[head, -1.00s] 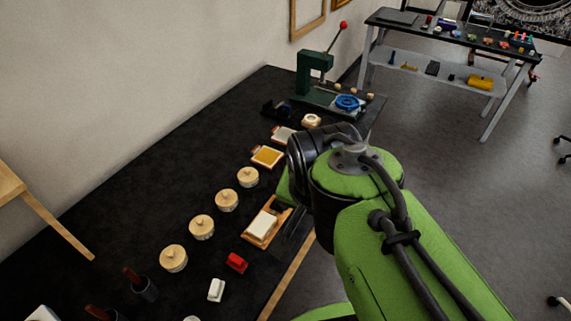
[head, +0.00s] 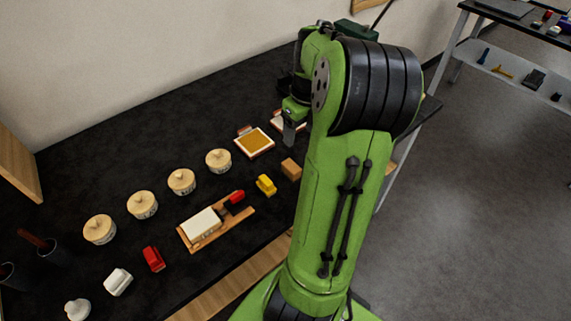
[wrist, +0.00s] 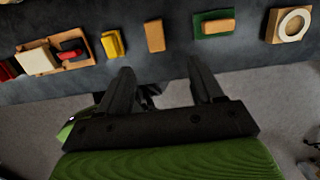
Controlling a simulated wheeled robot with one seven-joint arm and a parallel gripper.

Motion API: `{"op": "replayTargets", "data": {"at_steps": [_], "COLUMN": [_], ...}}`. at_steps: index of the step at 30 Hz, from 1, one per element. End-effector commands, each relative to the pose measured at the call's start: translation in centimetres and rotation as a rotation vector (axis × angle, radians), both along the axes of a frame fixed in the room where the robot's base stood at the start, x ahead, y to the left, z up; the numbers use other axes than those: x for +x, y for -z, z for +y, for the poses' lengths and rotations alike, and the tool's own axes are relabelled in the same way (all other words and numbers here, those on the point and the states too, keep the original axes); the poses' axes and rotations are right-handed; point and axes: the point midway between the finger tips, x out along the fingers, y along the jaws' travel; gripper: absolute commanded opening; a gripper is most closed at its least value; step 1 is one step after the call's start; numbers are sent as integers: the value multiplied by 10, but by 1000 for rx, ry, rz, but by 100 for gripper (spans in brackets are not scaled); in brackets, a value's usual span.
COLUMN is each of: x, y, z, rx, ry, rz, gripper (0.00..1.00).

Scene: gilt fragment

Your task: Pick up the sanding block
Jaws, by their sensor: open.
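A plain tan-brown block (wrist: 155,36), likely the sanding block, lies on the dark bench in the wrist view. It also shows in the head view (head: 291,169), just left of my arm. A similar tan block (wrist: 217,26) sits on a green base to its right in the wrist view, so I cannot be sure which is the sanding block. My gripper (wrist: 163,72) is open and empty, with its fingers apart over the bench's near edge. The plain block lies beyond the gap between the fingertips, not between them.
A yellow item (wrist: 112,43) lies left of the plain block. Further left is a wooden tray (head: 247,212) with a white block and a red piece. A wooden block with a pale ring (wrist: 291,25) lies far right. Several lidded round jars (head: 182,182) line the bench.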

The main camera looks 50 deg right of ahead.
Motion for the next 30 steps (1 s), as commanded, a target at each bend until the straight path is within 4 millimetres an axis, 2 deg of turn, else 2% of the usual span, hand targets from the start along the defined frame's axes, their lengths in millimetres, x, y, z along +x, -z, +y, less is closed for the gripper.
{"op": "replayTargets", "data": {"at_steps": [9, 16, 21, 24, 30], "x": [9, 13, 19, 21, 21], "y": [80, 109, 142, 150, 150], "z": [1, 0, 2, 2, 2], "rx": [6, 2, 3, 1, 0], "ry": [-6, -7, -6, -7, -7], "rz": [5, 3, 3, 2, 2], "gripper": [66, 66, 66, 66, 66]}}
